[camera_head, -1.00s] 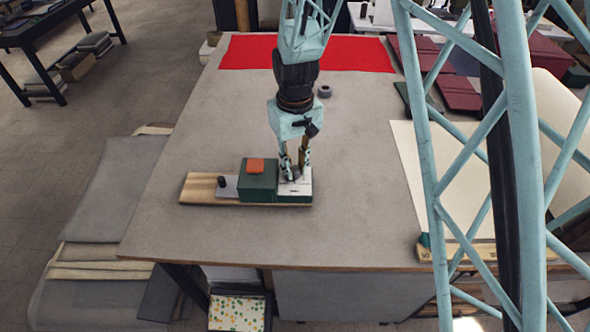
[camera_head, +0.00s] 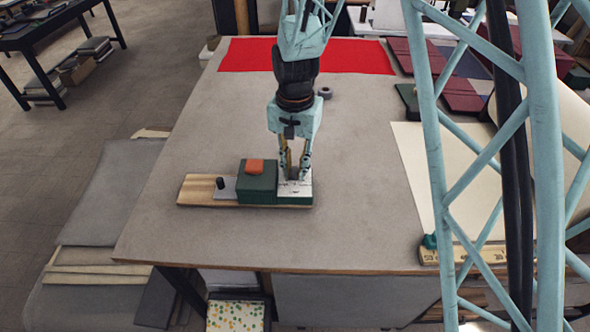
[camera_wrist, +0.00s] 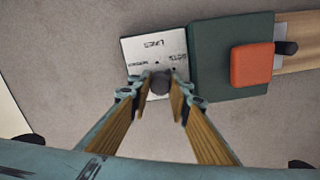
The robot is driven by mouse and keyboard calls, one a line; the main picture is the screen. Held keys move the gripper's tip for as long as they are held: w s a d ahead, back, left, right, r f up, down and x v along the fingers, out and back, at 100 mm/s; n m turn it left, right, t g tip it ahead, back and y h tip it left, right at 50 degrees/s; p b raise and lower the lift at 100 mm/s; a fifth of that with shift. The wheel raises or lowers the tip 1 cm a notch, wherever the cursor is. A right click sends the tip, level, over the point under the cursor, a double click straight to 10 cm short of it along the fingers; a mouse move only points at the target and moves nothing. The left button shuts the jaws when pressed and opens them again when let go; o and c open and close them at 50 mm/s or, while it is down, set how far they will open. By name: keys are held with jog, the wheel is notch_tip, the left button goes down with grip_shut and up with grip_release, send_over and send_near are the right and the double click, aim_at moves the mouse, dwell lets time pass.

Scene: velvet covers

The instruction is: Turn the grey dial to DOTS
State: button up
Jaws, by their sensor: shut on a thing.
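The grey dial (camera_wrist: 160,81) stands on a white plate (camera_wrist: 147,50) at the end of a green box (camera_wrist: 222,62). The plate carries dark lettering: LINES at its far side, a word that looks like DOTS towards the green box, and another word too small to read. My gripper (camera_wrist: 161,92) points down with its two fingers around the dial, shut on it. In the head view my gripper (camera_head: 295,172) is over the white plate (camera_head: 296,188). The dial's pointer is hidden, so I cannot tell its setting.
An orange button (camera_head: 254,166) sits on the green box. A grey plate with a black knob (camera_head: 220,183) lies to its left, on the wooden board (camera_head: 196,190). Red cloth (camera_head: 345,56) and a small grey ring (camera_head: 324,92) are farther back. The left table top is clear.

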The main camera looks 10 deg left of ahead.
aim_at(295, 169)
jog(key=shift+m, duration=0.9)
jog(key=o, duration=0.9)
jog(key=shift+c, duration=0.2)
jog(key=shift+r, duration=0.15)
notch_tip(295, 169, up, 12)
dwell(0.3)
dwell(0.4)
